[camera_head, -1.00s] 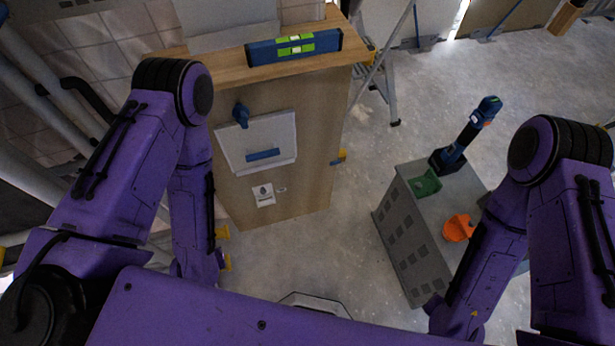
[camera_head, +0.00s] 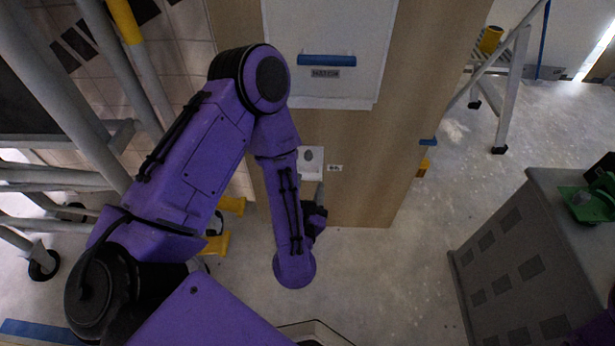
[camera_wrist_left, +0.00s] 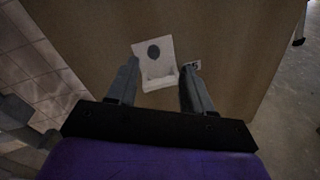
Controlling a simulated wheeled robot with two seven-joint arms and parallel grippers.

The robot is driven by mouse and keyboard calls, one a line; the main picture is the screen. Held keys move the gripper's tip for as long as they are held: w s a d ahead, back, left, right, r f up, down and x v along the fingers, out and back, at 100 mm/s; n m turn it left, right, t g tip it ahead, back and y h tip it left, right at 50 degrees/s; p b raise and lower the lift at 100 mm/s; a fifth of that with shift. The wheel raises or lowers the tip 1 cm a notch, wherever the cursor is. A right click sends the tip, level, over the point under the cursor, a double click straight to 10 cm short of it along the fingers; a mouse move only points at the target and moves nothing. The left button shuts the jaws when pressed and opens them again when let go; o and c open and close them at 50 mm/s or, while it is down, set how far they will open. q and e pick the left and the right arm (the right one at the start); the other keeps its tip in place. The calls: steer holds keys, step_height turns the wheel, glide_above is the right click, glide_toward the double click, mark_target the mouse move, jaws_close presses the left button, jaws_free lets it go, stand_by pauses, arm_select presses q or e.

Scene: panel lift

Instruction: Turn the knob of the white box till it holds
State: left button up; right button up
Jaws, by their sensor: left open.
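The small white box (camera_head: 308,160) is on the wooden front, low down below a larger white panel. Its dark round knob (camera_head: 309,154) is on its upper part. In the left wrist view the white box (camera_wrist_left: 158,72) looks tilted, with the dark knob (camera_wrist_left: 153,51) near its top and a pale ledge at its bottom. My right gripper is out of view.
A wooden cabinet (camera_head: 365,190) fills the middle, with a white panel (camera_head: 335,85) and blue handle (camera_head: 327,60) above the box. A grey cabinet (camera_head: 530,260) with a green object (camera_head: 588,203) stands at right. A stepladder (camera_head: 512,80) is behind. Floor between is clear.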

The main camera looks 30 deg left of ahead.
mark_target(308, 159)
arm_select(q)
steer(key=w+a+f+n+b, duration=0.1)
steer(key=w+a+n, duration=0.1)
steer(key=w, duration=0.1)
steer(key=w+a+f+n+y+b, duration=0.1)
steer(key=w+a, duration=0.1)
steer(key=w, duration=0.1)
steer(key=w+a+f+n+b, duration=0.1)
steer(key=w+a+n, duration=0.1)
steer(key=w, duration=0.1)
steer(key=shift+w+a+f+n+y+b, duration=0.1)
steer(key=shift+f+n+y+b, duration=0.2)
steer(key=shift+f+b, duration=0.1)
jaws_close()
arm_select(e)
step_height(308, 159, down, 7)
